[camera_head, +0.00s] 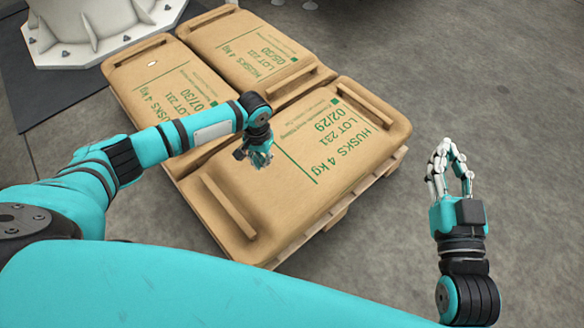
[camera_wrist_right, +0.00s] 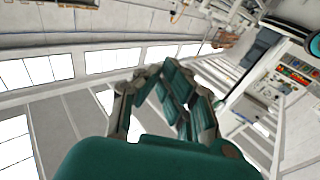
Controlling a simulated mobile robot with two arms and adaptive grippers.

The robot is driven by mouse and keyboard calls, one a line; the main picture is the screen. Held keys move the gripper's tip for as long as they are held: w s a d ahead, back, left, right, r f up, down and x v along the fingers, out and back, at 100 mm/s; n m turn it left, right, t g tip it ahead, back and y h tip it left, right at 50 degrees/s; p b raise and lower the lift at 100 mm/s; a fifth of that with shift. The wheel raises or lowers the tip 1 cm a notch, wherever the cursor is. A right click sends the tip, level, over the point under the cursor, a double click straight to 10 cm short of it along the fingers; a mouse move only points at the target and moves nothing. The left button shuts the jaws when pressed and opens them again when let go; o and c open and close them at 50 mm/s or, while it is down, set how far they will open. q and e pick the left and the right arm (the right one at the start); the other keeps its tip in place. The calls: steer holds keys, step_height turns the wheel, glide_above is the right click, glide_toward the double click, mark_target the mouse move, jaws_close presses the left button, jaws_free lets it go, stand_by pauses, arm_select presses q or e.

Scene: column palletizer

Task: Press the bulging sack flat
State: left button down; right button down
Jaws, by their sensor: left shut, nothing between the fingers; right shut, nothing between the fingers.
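Three brown sacks with green print lie on a pallet in the head view. The near sack (camera_head: 330,150), marked LOT 231 and 02/29, is the largest in view and looks full and rounded. Part of it is hidden behind my left arm. My left gripper (camera_head: 262,162) is shut and empty, pointing down over the left part of this sack. I cannot tell whether it touches the surface. My right gripper (camera_head: 449,148) is shut and empty, raised to the right of the pallet with its fingers up. It also shows in the right wrist view (camera_wrist_right: 178,75).
The 07/30 sack (camera_head: 150,85) lies at the left and the 05/30 sack (camera_head: 250,50) at the back. The wooden pallet (camera_head: 335,217) shows at the front right. A white machine base (camera_head: 95,30) stands behind left. Bare floor (camera_head: 480,70) lies to the right.

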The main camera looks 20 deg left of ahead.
arm_select(q)
steer(key=shift+r+p, duration=0.65)
steer(key=shift+p, duration=0.05)
steer(key=shift+r+p, duration=0.8)
steer(key=shift+p, duration=0.15)
arm_select(e)
steer(key=s+d+f+g+h, duration=0.1)
steer(key=s+f+g, duration=0.2)
steer(key=f, duration=0.3)
steer(key=s+d+f+g+h, duration=0.1)
steer(key=s+d+f+g, duration=0.1)
steer(key=f+g, duration=0.3)
steer(key=shift+s+d+f+g+h, duration=0.25)
steer(key=shift+s+f+g+h, duration=0.2)
steer(key=shift+f, duration=0.55)
arm_select(q)
steer(key=shift+d, duration=0.1)
